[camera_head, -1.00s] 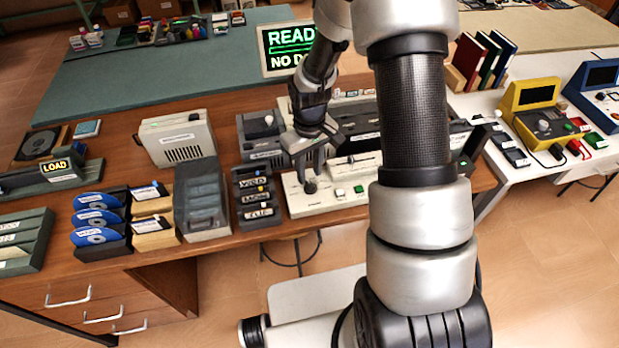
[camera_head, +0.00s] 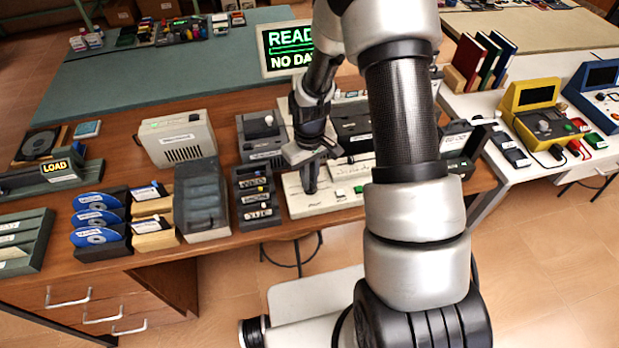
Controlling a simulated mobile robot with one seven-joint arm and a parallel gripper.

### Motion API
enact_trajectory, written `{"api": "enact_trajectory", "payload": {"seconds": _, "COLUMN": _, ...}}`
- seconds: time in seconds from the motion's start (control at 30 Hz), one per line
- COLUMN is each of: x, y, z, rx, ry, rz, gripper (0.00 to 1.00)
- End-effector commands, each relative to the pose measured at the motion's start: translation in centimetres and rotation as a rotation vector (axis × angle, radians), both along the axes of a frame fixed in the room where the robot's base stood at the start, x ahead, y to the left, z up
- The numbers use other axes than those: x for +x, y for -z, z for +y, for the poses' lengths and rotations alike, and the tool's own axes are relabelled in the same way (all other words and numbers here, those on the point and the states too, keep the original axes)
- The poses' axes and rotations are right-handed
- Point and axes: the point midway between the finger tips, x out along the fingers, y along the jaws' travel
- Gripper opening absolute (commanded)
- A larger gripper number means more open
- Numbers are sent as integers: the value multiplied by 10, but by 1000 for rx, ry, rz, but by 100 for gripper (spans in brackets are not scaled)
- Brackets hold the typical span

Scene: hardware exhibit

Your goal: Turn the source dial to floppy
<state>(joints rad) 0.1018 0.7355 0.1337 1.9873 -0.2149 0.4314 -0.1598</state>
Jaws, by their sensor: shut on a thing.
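My gripper (camera_head: 309,186) points down over the cream control panel (camera_head: 328,205) on the brown desk. It is shut on the small dark source dial at the left part of the panel, and its fingers hide most of that dial. The dial's pointer and its position labels are too small and covered to read. A green button (camera_head: 340,193) sits on the panel to the right of my gripper. The screen (camera_head: 286,48) behind shows green text beginning "READ" and "NO DA", partly covered by my arm.
A beige drive box (camera_head: 178,139) stands behind. A white table with a yellow device (camera_head: 541,115) is at the right.

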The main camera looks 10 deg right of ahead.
Motion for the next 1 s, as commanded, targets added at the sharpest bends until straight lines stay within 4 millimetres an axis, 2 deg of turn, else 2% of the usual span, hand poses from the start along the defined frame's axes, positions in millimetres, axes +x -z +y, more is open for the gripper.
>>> {"api": "enact_trajectory", "payload": {"seconds": 0.27, "x": 0, "y": 0, "z": 1, "rx": 1, "ry": -88, "rz": 0, "gripper": 0}}
{"api": "enact_trajectory", "payload": {"seconds": 1.0, "x": -2, "y": -1, "z": 2, "rx": 0, "ry": -607, "rz": 2, "gripper": 0}}
